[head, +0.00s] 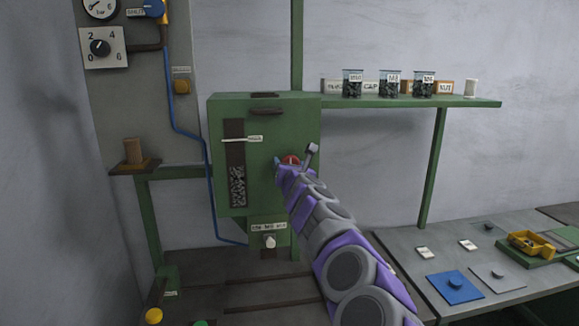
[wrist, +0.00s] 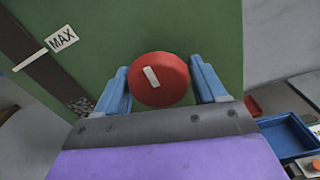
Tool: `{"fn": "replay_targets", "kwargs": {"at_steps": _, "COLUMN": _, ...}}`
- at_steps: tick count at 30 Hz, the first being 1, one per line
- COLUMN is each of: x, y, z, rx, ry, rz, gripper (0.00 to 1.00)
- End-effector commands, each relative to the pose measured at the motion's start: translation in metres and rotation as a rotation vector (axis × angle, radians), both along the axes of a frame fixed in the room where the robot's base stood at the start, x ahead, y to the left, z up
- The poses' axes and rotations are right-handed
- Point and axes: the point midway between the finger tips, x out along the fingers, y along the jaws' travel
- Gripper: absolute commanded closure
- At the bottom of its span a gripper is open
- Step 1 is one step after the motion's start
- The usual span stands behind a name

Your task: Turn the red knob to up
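The red knob (head: 290,160) is on the front of the green cabinet (head: 262,110), mostly hidden behind my gripper (head: 284,166) in the head view. In the wrist view the round red knob (wrist: 160,80) sits between the two blue fingers of my gripper (wrist: 161,84). It has a short white mark (wrist: 152,77) whose top leans to the left in the picture. One finger is on each side of the knob, very near its rim. I cannot tell whether the fingers touch it.
A slot with a white MAX tag (wrist: 61,38) is left of the knob. A small lower box with a light knob (head: 269,241) is below the cabinet. A shelf with jars (head: 390,84) is on the right. A bench with a blue plate (head: 454,287) stands at the lower right.

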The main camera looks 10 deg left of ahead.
Motion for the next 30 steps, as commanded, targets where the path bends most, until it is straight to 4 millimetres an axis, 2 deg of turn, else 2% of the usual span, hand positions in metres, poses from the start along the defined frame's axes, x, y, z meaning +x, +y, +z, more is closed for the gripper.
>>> {"fn": "replay_targets", "kwargs": {"at_steps": 1, "x": 0.0, "y": 0.0, "z": 0.001, "rx": 0.0, "ry": -0.001, "rz": 0.0, "gripper": 0.24}}
{"fn": "replay_targets", "kwargs": {"at_steps": 4, "x": -0.001, "y": 0.0, "z": 0.003, "rx": 0.0, "ry": -0.003, "rz": 0.0, "gripper": 0.16}}
{"fn": "replay_targets", "kwargs": {"at_steps": 15, "x": -0.005, "y": -0.002, "z": 0.004, "rx": 0.002, "ry": -0.007, "rz": 0.0, "gripper": 0.16}}
{"fn": "replay_targets", "kwargs": {"at_steps": 30, "x": -0.033, "y": -0.01, "z": 0.002, "rx": 0.005, "ry": -0.006, "rz": 0.004, "gripper": 0.16}}
